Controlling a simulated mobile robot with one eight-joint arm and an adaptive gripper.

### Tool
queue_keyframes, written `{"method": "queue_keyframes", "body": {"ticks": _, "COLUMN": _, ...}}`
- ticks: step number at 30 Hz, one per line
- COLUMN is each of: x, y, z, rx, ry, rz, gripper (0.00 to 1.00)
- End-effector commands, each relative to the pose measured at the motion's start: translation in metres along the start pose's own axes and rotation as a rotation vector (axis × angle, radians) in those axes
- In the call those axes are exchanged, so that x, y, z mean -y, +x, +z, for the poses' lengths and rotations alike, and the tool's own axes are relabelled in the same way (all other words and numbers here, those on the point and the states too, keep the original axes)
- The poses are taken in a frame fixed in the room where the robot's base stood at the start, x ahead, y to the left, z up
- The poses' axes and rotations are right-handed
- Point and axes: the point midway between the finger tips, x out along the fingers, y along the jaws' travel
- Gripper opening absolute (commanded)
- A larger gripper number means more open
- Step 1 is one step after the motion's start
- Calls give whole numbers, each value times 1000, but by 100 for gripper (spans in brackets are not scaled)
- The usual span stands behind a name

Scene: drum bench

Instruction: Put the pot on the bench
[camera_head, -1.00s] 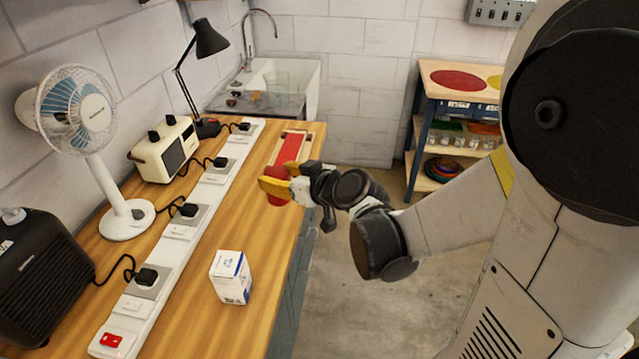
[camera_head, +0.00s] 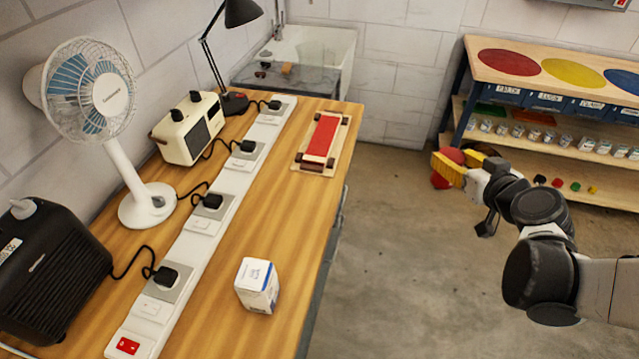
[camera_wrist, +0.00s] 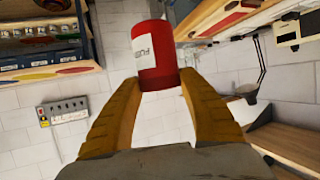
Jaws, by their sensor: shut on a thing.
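My gripper (camera_head: 449,169) is shut on a red pot (camera_head: 440,181), held in the air between its yellow fingers, right of the long wooden bench. The wrist view shows the pot (camera_wrist: 158,75) as a red cylinder with a white label, its lettering too small to read surely, between both fingers (camera_wrist: 160,95). The long wooden bench (camera_head: 310,215) is at the left. A second wooden bench (camera_head: 620,72) stands at the back right, with red (camera_head: 510,62), yellow (camera_head: 573,73) and blue discs on its top.
Open floor (camera_head: 400,260) lies between the benches.

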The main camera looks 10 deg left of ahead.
Motion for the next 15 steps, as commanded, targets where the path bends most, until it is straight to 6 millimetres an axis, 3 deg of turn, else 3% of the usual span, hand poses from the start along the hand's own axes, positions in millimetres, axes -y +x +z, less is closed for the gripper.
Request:
{"method": "queue_keyframes", "body": {"ticks": 8, "x": 31, "y": 11, "z": -4, "rx": -1, "ry": -31, "rz": -73, "gripper": 15}}
{"method": "queue_keyframes", "body": {"ticks": 15, "x": 84, "y": 24, "z": -9, "rx": -4, "ry": -83, "rz": -192, "gripper": 15}}
